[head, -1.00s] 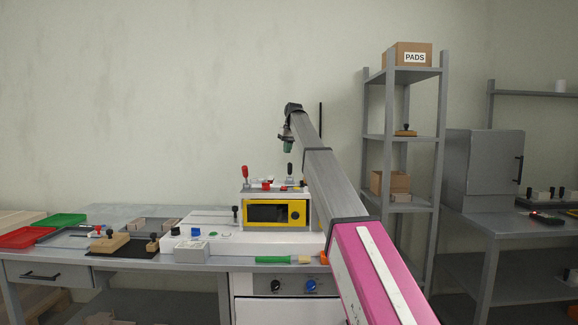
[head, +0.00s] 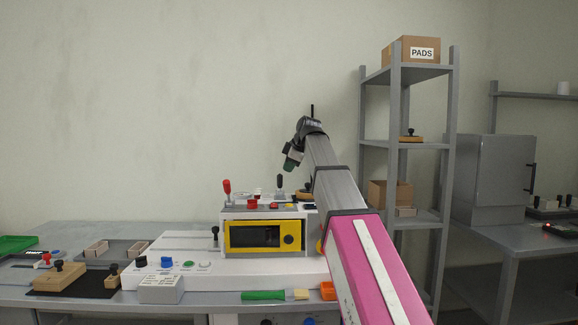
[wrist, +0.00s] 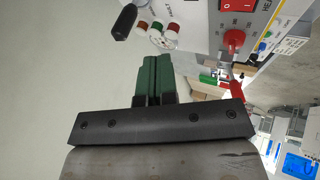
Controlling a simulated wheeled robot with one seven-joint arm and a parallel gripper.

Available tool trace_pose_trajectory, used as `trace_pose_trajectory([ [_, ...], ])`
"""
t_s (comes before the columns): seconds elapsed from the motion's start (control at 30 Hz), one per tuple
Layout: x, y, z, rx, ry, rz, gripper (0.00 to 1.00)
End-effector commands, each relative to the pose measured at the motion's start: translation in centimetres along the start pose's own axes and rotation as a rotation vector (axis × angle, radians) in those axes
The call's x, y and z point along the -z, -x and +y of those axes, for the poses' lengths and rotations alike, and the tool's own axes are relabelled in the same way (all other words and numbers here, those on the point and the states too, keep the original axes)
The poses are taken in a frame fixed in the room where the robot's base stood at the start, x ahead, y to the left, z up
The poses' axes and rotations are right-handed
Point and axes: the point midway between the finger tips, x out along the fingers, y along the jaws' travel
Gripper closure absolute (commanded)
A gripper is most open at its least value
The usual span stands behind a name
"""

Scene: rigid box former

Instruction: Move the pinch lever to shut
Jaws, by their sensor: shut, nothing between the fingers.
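Two levers stand on top of the white machine (head: 270,268): one with a red handle (head: 227,188) at its left and one with a black handle (head: 279,182) further right. I cannot read which is marked as the pinch lever. In the wrist view the black handle (wrist: 125,22) is at the upper left, beyond and apart from my fingers, and the red handle (wrist: 238,90) is at the right. My gripper (head: 289,165), with green fingers, is just above and right of the black handle in the head view. Its fingers (wrist: 155,62) are together and empty.
The machine top also carries a red knob (wrist: 233,40), a red switch (wrist: 238,5) and small coloured lamps (wrist: 157,35). A yellow-framed window (head: 265,237) faces front. A grey shelf unit (head: 452,150) stands to the right. The air left of my gripper is clear.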

Motion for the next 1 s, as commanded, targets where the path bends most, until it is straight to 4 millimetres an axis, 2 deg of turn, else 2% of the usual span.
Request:
trace_pose_trajectory([
  [0.1, 0.0, -2.5, 0.0, 0.003, 0.000, -0.001, 1.00],
  [0.37, 0.0, -7.2, 0.0, 0.003, -0.002, -0.002, 1.00],
  [0.43, 0.0, -7.7, 1.4, 0.001, -0.002, -0.002, 1.00],
  [0.6, -0.1, -8.6, 3.0, 0.000, -0.003, -0.001, 1.00],
  [1.0, -0.1, -8.9, 3.5, 0.000, -0.002, -0.001, 1.00],
])
